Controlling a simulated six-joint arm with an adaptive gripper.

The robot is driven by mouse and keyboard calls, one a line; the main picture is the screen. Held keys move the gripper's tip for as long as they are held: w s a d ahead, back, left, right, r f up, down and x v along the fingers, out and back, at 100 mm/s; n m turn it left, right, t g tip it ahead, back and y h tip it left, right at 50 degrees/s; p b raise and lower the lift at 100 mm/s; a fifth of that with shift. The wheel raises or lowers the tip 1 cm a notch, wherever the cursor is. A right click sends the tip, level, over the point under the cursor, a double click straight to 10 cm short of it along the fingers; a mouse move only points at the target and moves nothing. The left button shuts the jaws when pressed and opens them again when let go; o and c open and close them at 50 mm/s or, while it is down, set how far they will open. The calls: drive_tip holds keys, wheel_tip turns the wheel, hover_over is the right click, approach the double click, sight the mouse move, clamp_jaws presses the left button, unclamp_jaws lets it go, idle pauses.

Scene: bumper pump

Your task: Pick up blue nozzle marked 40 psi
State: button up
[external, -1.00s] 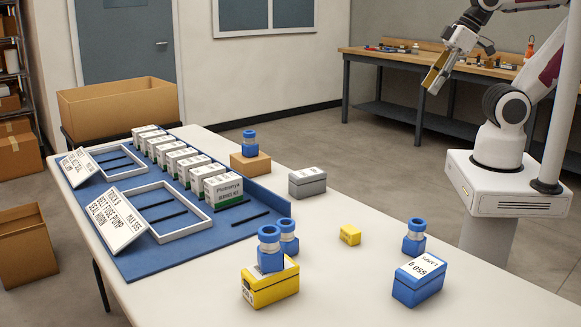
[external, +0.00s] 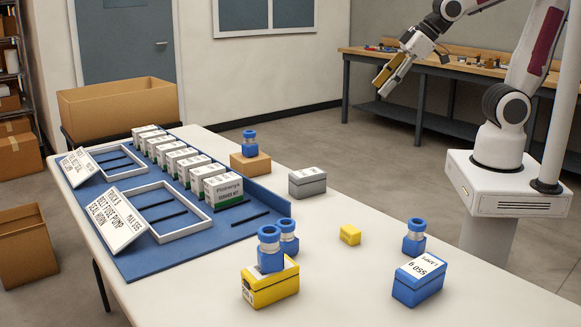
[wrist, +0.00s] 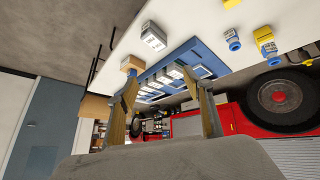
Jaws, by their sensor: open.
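Several blue nozzles with pale bands stand upright; their psi markings are too small to read. One nozzle (external: 249,143) is on a cardboard box (external: 250,164). Another (external: 269,250) is on a yellow box (external: 270,289), with a third (external: 289,236) just behind it on the table. One more (external: 414,237) stands behind a blue box (external: 418,282) at the right. My gripper (external: 385,84) is open and empty, in the air beyond the table's far right side. In the wrist view its fingers (wrist: 165,82) are spread, and a nozzle (wrist: 232,38) shows at upper right.
A grey box (external: 307,183) and small yellow block (external: 350,235) stand on the white table (external: 345,282). A blue mat (external: 150,262) at the left carries white boxes (external: 222,188), frames and tilted signs.

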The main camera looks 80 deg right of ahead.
sight(295, 236)
drive_tip(key=w+a+f+n+t+y, duration=0.1)
drive_tip(key=w+a+f+n, duration=0.2)
drive_tip(key=w, duration=0.4)
drive_tip(key=w+a+f+t+y, duration=0.1)
drive_tip(key=w+a+f, duration=0.3)
drive_tip(key=w+f, duration=0.15)
drive_tip(key=w+a+f+n+y, duration=0.1)
drive_tip(key=w+a+f+n, duration=0.2)
drive_tip(key=w, duration=0.4)
drive_tip(key=a+f+y, duration=0.2)
drive_tip(key=a+f, duration=0.3)
drive_tip(key=f, duration=0.1)
drive_tip(key=a+f+n+y, duration=0.1)
drive_tip(key=a+f+y, duration=0.1)
drive_tip(key=a+f, duration=0.2)
drive_tip(key=a+f+y, duration=0.3)
drive_tip(key=a+f, duration=0.2)
drive_tip(key=f, duration=0.3)
drive_tip(key=shift+s+a+n, duration=0.15)
drive_tip(key=shift+a+n, duration=0.2)
drive_tip(key=shift+n, duration=0.05)
drive_tip(key=shift+s+a+f+y, duration=0.3)
drive_tip(key=shift+a+f+y, duration=0.1)
drive_tip(key=shift+a, duration=0.1)
drive_tip(key=shift+x, duration=1.2)
drive_tip(key=shift+w, duration=0.1)
drive_tip(key=shift+w, duration=0.1)
